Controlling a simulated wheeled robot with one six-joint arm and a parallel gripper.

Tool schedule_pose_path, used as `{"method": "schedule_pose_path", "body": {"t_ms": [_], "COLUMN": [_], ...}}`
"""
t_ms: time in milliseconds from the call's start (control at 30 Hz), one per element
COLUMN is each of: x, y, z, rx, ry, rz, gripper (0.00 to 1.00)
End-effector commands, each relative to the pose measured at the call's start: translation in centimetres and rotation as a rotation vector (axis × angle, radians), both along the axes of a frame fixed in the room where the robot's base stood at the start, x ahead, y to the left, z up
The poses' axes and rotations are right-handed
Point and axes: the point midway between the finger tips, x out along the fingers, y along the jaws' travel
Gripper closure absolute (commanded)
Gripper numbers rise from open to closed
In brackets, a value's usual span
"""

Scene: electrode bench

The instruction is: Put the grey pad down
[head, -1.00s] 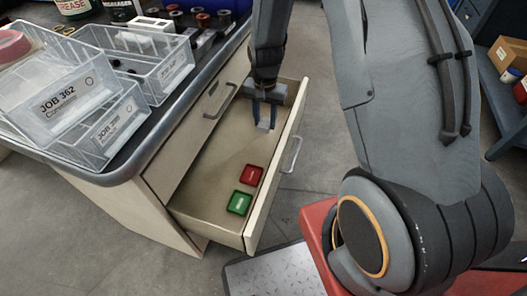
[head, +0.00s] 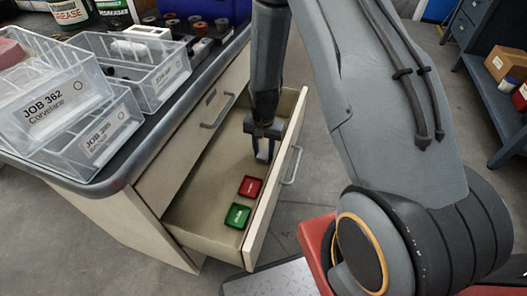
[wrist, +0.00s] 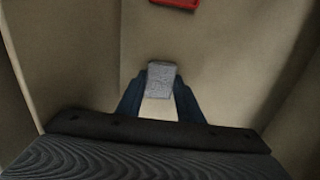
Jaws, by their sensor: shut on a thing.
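The small grey pad (wrist: 160,80) is between the two blue fingertips of my gripper (wrist: 160,92) in the wrist view. My gripper (head: 263,154) is shut on it and points down inside the open drawer (head: 205,207). In the head view the pad is mostly hidden by the fingers. I cannot tell whether it touches the drawer floor. A red tray (head: 250,187) lies on the drawer floor in front of my gripper, and its edge shows at the top of the wrist view (wrist: 176,3). A green tray (head: 237,216) lies nearer the drawer's front corner.
The drawer walls stand close on both sides of my gripper. Clear bins (head: 60,105) labelled with jobs stand on the bench top (head: 150,130) at left. Bare drawer floor lies around the red and green trays.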

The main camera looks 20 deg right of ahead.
Motion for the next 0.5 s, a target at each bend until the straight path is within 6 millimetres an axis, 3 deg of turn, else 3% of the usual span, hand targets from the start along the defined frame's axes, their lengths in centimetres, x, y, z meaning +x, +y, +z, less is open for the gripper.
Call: {"method": "schedule_pose_path", "body": {"t_ms": [267, 300, 400, 500], "x": [0.04, 0.06, 0.05, 0.05], "y": [0.0, -0.01, 0.0, 0.0], "z": [-0.21, -0.17, -0.14, -0.14], "rx": [-0.001, 0.0, 0.0, 0.0], "ry": [-0.001, -0.001, -0.001, -0.001], "rz": [0.0, 0.0, 0.0, 0.0], "gripper": [0.95, 0.62, 0.48, 0.48]}}
